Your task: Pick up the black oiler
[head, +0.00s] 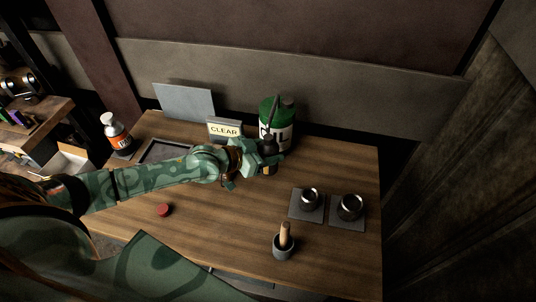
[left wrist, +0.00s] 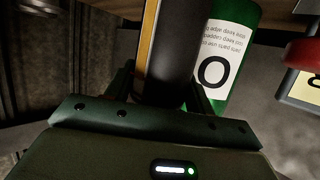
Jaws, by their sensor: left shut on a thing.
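The black oiler (head: 268,145) is a dark can with a long thin spout pointing up, in front of the green and white container. My left gripper (head: 264,164) is at it, shut on its body. In the left wrist view the oiler (left wrist: 175,50) is a dark upright cylinder between my left gripper's fingers (left wrist: 165,90). Part of the oiler is hidden by the gripper in the head view. I cannot tell whether its base touches the table. My right gripper is not in view.
A green container (head: 283,112) with a white label stands close behind the oiler. A CLEAR sign (head: 225,130) is left of it. Two round metal parts sit on dark pads (head: 346,222) at the right; a brush cup (head: 283,247) stands in front. The wooden table's (head: 215,225) front middle is mostly clear.

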